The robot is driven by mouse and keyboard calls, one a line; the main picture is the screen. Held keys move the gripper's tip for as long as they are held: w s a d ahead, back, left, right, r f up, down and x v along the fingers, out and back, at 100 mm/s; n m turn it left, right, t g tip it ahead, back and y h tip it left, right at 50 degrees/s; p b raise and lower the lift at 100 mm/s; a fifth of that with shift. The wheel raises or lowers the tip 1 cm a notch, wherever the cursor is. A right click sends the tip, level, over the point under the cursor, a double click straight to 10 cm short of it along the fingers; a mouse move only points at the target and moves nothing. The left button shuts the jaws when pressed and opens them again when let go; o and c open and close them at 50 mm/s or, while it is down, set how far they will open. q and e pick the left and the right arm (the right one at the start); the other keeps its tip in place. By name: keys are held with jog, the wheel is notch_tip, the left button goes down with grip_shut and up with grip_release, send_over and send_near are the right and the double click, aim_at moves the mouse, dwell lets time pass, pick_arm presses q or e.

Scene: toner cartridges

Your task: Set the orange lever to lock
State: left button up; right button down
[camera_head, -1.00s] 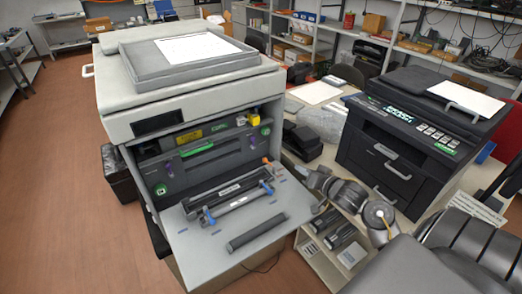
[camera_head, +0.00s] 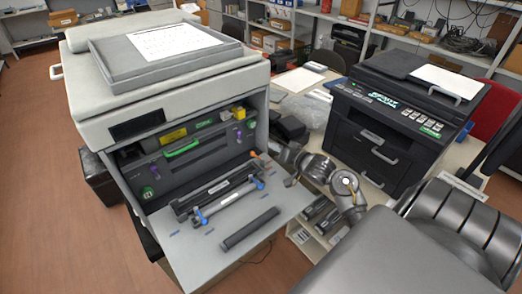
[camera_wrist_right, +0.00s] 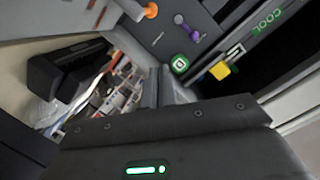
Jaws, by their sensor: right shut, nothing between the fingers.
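The orange lever (camera_head: 253,154) sits at the right end of the open front of the large grey-white copier (camera_head: 165,85). It also shows as an orange knob at the top of the right wrist view (camera_wrist_right: 151,10), left of a purple lever (camera_wrist_right: 185,27) and a green round mark. Its exact setting is too small to read. My right gripper (camera_head: 290,182) is beside the open front, right of and apart from the orange lever. Its fingers (camera_wrist_right: 162,88) are shut and empty. My left gripper is not in view.
The copier's lowered grey flap (camera_head: 195,262) carries a long unit with blue ends (camera_head: 228,200) and a dark cylinder (camera_head: 250,229). A black printer (camera_head: 390,130) stands on the bench at right. Shelves with dark cartridges (camera_head: 315,208) are below my right arm.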

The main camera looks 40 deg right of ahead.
jog(key=w, duration=0.3)
jog(key=w+f, duration=0.1)
jog(key=w, duration=0.1)
jog(key=shift+w+a+p, duration=0.1)
jog(key=shift+w+p, duration=0.15)
jog(key=shift+p, duration=0.15)
jog(key=a+f, duration=0.1)
jog(key=f+p, duration=0.1)
jog(key=shift+a+f, duration=0.35)
jog(key=shift+a, duration=0.05)
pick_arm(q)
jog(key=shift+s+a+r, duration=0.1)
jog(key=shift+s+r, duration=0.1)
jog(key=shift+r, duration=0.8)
pick_arm(e)
jog(key=shift+a+f, duration=0.25)
jog(key=shift+f, duration=0.1)
jog(key=shift+d, duration=0.15)
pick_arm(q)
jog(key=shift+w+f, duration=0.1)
